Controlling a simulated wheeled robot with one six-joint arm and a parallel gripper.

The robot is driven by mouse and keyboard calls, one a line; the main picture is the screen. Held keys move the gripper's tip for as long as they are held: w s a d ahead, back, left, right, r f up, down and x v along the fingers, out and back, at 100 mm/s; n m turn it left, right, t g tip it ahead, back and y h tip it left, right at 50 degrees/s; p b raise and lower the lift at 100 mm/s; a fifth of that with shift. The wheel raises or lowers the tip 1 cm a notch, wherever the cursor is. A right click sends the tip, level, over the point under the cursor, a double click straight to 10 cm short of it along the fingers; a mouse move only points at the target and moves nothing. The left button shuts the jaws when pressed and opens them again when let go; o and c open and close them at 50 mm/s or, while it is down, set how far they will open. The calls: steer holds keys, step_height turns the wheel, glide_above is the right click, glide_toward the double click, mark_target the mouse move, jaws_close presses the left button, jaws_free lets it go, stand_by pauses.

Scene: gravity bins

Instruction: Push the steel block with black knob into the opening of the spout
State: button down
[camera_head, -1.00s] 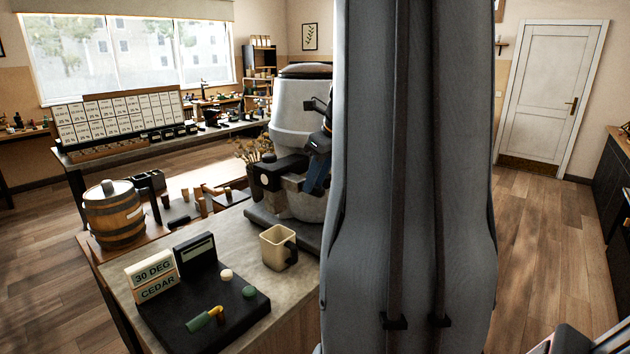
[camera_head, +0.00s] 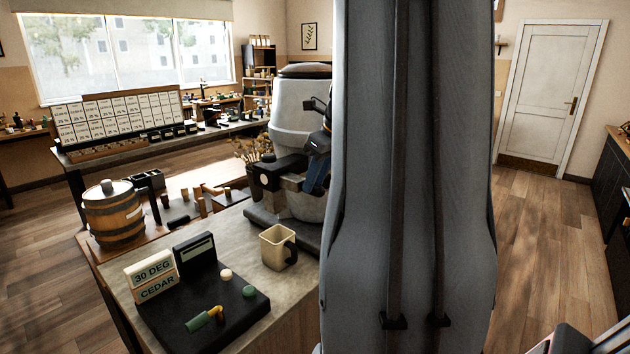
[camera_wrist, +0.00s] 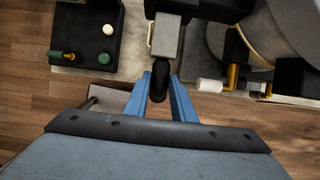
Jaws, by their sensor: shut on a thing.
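The grey steel block (camera_wrist: 166,38) shows in the wrist view with its black knob (camera_wrist: 158,82) pointing toward me. My gripper (camera_wrist: 160,77) has its two blue fingers shut on the knob. The block's far end meets a black part (camera_wrist: 167,7) at the top edge, which looks like the spout; how deep the block sits in its opening I cannot tell. In the head view the black spout (camera_head: 266,178) sticks out at the front of the large white bin (camera_head: 298,108). My gripper (camera_head: 318,170) is beside it, partly hidden by my arm.
A black tray (camera_head: 215,315) with a green-handled tool, two round knobs and label blocks lies at the front left. A wooden barrel (camera_head: 113,218) stands behind it. My arm covers the middle of the head view.

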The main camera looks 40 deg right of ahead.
mark_target(292, 176)
steer(key=shift+w+a+r, duration=0.1)
steer(key=shift+w+a, duration=0.1)
steer(key=shift+w, duration=1.7)
steer(key=shift+w+a, duration=0.15)
steer(key=shift+w, duration=1.75)
stand_by(4.1)
